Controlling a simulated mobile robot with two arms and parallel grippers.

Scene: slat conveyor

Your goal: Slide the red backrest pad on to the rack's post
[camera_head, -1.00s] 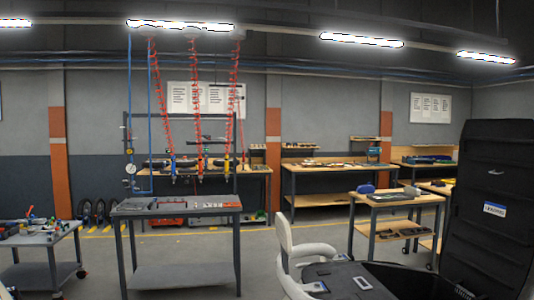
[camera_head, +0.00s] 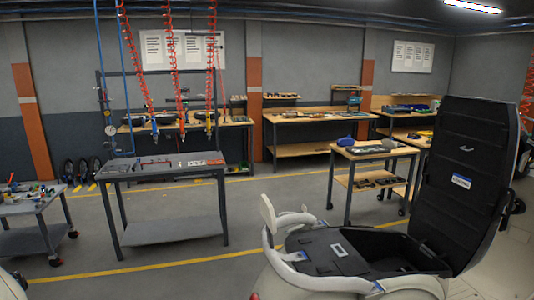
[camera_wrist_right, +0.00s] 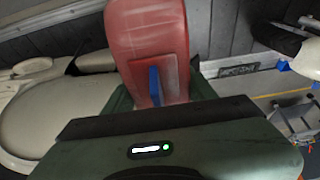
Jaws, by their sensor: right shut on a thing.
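The red backrest pad (camera_wrist_right: 145,35) fills the top middle of the right wrist view, with its rounded upper part running out of the top edge. My right gripper (camera_wrist_right: 154,88) is shut on its lower end, where a blue strip shows against a paler red patch. The pad's far side and the gripper's fingertips are largely hidden. Neither gripper shows in the head view, and my left gripper is not in view.
In the head view, a cream shell with a black interior and tall black panel (camera_head: 465,185) stands at the right. A grey bench (camera_head: 165,165) stands left of centre and a low cart (camera_head: 30,205) at the far left. Open floor (camera_head: 270,200) lies between.

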